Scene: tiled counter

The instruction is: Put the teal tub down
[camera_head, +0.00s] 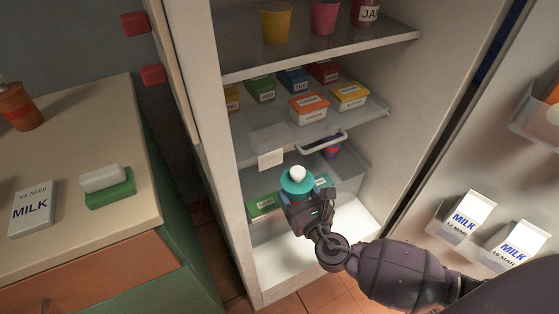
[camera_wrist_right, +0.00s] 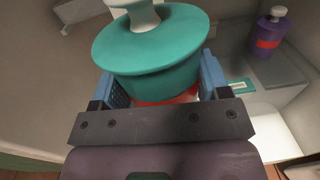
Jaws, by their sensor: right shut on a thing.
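The teal tub (camera_head: 297,184) has a white knob on its lid. My right gripper (camera_head: 310,199) is shut on it and holds it inside the open fridge, at the level of the lower compartment. In the right wrist view the tub (camera_wrist_right: 150,50) sits between the blue finger pads of my right gripper (camera_wrist_right: 165,88), with a red band low on its body. The tub's underside is hidden, so I cannot tell whether it touches anything. My left gripper is not in view.
A purple bottle with a red band (camera_wrist_right: 268,35) stands beyond the tub. The fridge shelf (camera_head: 370,112) above carries several small labelled boxes. Milk cartons (camera_head: 468,212) stand in the door at right. A counter (camera_head: 85,120) is at left.

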